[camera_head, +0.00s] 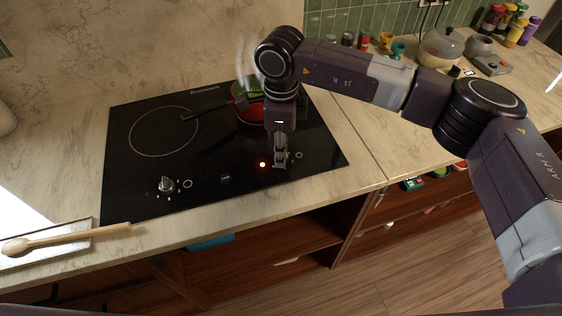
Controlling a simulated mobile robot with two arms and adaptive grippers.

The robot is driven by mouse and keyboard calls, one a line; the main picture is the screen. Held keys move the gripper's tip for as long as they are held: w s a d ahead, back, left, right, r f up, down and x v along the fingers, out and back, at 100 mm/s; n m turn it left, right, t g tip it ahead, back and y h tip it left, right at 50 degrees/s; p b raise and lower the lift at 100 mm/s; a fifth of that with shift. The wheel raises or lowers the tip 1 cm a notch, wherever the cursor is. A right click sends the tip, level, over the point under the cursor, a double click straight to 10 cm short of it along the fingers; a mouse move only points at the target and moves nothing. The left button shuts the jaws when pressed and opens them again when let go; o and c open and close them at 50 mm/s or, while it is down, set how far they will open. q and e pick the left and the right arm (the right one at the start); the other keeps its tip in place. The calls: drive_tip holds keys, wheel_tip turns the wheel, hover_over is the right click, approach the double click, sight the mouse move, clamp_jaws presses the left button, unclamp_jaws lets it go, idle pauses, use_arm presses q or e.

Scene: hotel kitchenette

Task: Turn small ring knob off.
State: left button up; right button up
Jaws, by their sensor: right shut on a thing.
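The black cooktop (215,170) has a large ring drawn at its left and a silver knob (166,184) at its front left. My right gripper (281,163) reaches down from above to the front right of the cooktop. It is shut on the small ring knob, which it mostly hides. A red light (262,165) glows just left of the gripper. A small red pot (250,112) with green contents stands behind my gripper, partly covered by my arm, and steam rises near it. My left gripper is not in view.
A wooden spoon (60,238) lies at the front left, over a pale board. Jars, cups and a kettle-like pot (441,46) stand along the back right counter. Open wooden shelves lie below the counter. The counter right of the cooktop is clear near its edge.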

drive_tip(key=n+b, duration=0.2)
drive_tip(key=shift+w+f+b, duration=0.1)
drive_tip(key=shift+f+b, duration=0.05)
drive_tip(key=shift+b, duration=0.2)
drive_tip(key=shift+r+n+b, duration=0.2)
drive_tip(key=shift+n+b, duration=0.7)
drive_tip(key=shift+n, duration=0.3)
drive_tip(key=shift+r, duration=0.1)
drive_tip(key=o, duration=1.2)
drive_tip(key=shift+c, duration=0.2)
wheel_tip(320, 180, up, 12)
